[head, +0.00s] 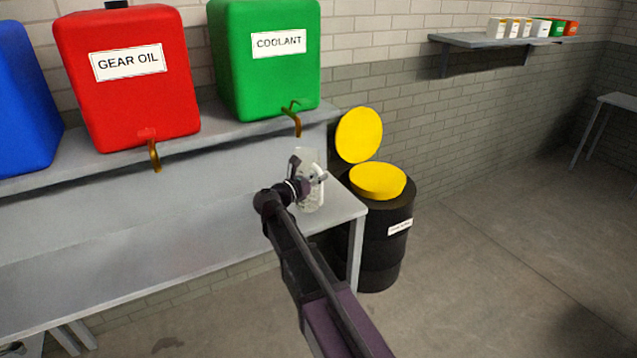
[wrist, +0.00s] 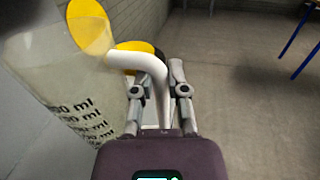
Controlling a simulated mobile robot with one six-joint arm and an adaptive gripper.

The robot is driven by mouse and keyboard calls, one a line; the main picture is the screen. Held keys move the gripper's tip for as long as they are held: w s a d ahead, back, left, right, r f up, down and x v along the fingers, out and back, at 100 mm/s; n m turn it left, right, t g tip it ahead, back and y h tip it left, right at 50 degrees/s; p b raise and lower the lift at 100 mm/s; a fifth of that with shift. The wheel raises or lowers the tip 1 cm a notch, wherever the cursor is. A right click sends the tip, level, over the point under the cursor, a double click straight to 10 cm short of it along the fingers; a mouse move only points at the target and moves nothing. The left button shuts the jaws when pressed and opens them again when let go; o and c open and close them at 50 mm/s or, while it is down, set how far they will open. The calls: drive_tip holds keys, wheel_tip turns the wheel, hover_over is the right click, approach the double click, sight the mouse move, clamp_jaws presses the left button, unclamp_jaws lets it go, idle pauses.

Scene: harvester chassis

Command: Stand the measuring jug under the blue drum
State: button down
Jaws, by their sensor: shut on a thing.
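The measuring jug (head: 310,197) is clear with a white handle and dark ml marks, and is upright at the right end of the grey bench, below the green coolant drum's tap. My gripper (head: 308,183) is shut on the jug's handle. In the wrist view my gripper (wrist: 160,95) has its fingers on either side of the white handle, with the jug (wrist: 65,85) at the left. Whether the jug's base touches the bench is not clear. The blue drum (head: 22,105) is on the shelf at the far left, cut by the picture's edge; its tap is not in view.
The red gear oil drum (head: 125,95) and green coolant drum (head: 265,75) stand on the shelf with brass taps hanging over its edge. The bench top (head: 120,245) is clear to the left. A black barrel (head: 385,240) with yellow lid stands beyond the bench's right end.

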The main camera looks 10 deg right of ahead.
sight(315, 202)
drive_tip(key=shift+w+a+f+b, duration=0.25)
drive_tip(key=shift+w+f+b, duration=0.25)
drive_tip(key=shift+w, duration=0.1)
drive_tip(key=shift+w+a+f+b, duration=0.2)
drive_tip(key=shift+w+f+b, duration=0.25)
drive_tip(key=shift+w, duration=0.1)
drive_tip(key=shift+f+b, duration=0.7)
drive_tip(key=shift+f, duration=0.15)
drive_tip(key=c, duration=0.7)
unclamp_jaws()
drive_tip(key=shift+o, duration=0.2)
drive_tip(key=shift+f, duration=0.1)
drive_tip(key=v, duration=1.3)
drive_tip(key=shift+a, duration=0.55)
drive_tip(key=shift+w, duration=0.1)
